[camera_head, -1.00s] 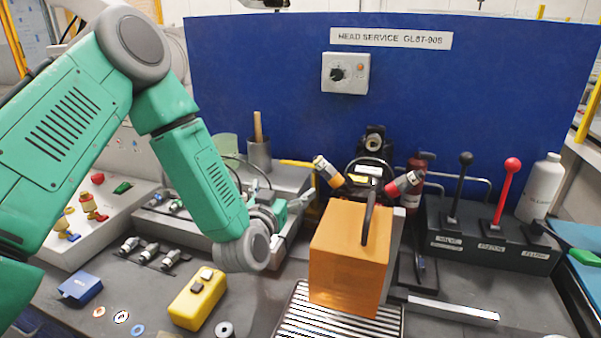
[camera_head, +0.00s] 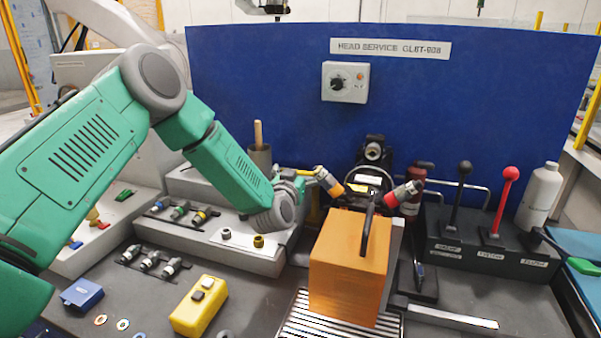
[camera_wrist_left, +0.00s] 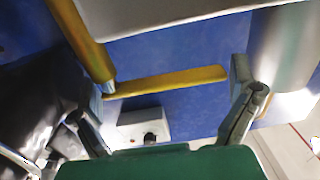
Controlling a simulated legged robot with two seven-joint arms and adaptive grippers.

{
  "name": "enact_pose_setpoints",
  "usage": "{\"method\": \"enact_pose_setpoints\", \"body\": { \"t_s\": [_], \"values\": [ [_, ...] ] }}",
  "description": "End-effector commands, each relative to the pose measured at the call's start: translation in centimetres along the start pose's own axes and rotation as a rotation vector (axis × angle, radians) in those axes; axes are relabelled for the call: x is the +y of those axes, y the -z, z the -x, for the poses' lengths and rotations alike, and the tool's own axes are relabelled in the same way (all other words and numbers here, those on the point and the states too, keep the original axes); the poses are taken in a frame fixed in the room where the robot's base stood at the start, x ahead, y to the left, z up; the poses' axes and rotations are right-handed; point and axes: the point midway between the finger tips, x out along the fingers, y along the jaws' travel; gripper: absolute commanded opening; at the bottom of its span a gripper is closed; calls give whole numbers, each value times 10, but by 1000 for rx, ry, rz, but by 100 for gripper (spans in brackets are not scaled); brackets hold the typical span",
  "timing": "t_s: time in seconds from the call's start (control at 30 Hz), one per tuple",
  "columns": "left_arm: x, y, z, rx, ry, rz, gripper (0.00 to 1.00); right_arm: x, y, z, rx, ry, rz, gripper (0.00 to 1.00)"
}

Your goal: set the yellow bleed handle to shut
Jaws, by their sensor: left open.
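The yellow bleed handle (camera_wrist_left: 165,82) shows in the left wrist view as a flat bar running across the space between my two fingers. Its left end is close to the left fingertip. My left gripper (camera_wrist_left: 172,78) is open around it and not closed on anything. In the head view my left gripper (camera_head: 302,182) is at the back of the bench, beside a yellow-banded coupling (camera_head: 328,182). There the handle is mostly hidden by my gripper. My right gripper is not in view.
An orange block (camera_head: 348,265) stands right of my left forearm. A red-banded coupling (camera_head: 404,193) and black and red levers (camera_head: 502,200) are further right. A blue panel (camera_head: 480,90) rises behind. A yellow box (camera_head: 200,305) lies on the front bench.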

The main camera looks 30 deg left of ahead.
Motion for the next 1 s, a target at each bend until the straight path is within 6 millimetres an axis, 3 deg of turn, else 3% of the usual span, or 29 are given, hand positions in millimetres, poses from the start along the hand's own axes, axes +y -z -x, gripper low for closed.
{"method": "enact_pose_setpoints", "body": {
  "t_s": [0.17,0.3,0.33,0.53,1.0],
  "values": [
    [-1,-1,0,0,0,1,100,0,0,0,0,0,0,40],
    [-1,-1,0,-1,0,1,51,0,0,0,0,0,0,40],
    [-1,-1,0,-1,0,1,44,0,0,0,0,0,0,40],
    [1,-1,1,0,41,2,44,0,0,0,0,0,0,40],
    [3,0,15,3,371,3,44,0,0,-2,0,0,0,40]
  ]
}}
